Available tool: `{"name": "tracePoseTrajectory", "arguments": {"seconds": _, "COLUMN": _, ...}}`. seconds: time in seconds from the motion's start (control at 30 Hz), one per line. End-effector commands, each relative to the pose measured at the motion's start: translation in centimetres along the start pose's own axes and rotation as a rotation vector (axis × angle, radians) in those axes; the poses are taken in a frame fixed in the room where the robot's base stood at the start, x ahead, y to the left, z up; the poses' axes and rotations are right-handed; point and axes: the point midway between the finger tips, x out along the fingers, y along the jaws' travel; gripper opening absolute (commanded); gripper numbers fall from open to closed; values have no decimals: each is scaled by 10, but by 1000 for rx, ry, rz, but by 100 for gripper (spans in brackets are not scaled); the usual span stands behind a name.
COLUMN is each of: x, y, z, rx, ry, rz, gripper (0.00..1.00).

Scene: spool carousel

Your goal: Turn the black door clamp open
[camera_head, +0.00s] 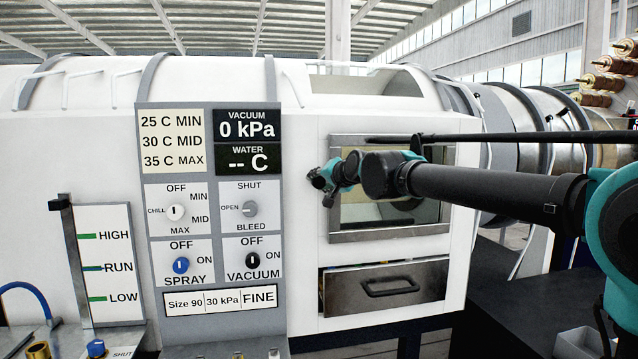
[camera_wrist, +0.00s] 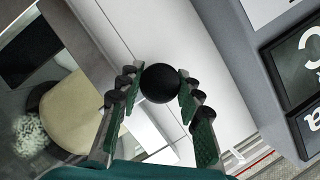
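The door (camera_head: 388,188) is a framed window panel in the white machine's front in the head view. The black door clamp shows as a round black knob (camera_wrist: 160,83) in the middle of the wrist view, and its stem is hidden behind the knob. My gripper (camera_head: 323,178) is at the left edge of the door frame in the head view, where it hides the clamp. In the wrist view my gripper (camera_wrist: 160,76) has one finger on each side of the knob, both seeming to touch it.
A control panel (camera_head: 213,225) with several dials stands left of the door. A drawer (camera_head: 385,288) with a handle lies below it. In the wrist view, the display edge (camera_wrist: 300,70) is at the right, and a pale round object (camera_wrist: 75,115) shows behind the glass.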

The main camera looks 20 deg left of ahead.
Motion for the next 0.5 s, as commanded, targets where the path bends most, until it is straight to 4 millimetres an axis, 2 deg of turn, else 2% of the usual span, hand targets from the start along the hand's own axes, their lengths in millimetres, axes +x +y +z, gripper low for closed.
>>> {"name": "tracePoseTrajectory", "arguments": {"seconds": 0.03, "x": 0, "y": 0, "z": 0, "rx": 0, "ry": 0, "rz": 0, "gripper": 21}}
{"name": "tracePoseTrajectory", "arguments": {"seconds": 0.2, "x": 0, "y": 0, "z": 0, "rx": 0, "ry": 0, "rz": 0, "gripper": 0}}
{"name": "tracePoseTrajectory", "arguments": {"seconds": 0.5, "x": 0, "y": 0, "z": 0, "rx": -5, "ry": 0, "rz": 3, "gripper": 0}}
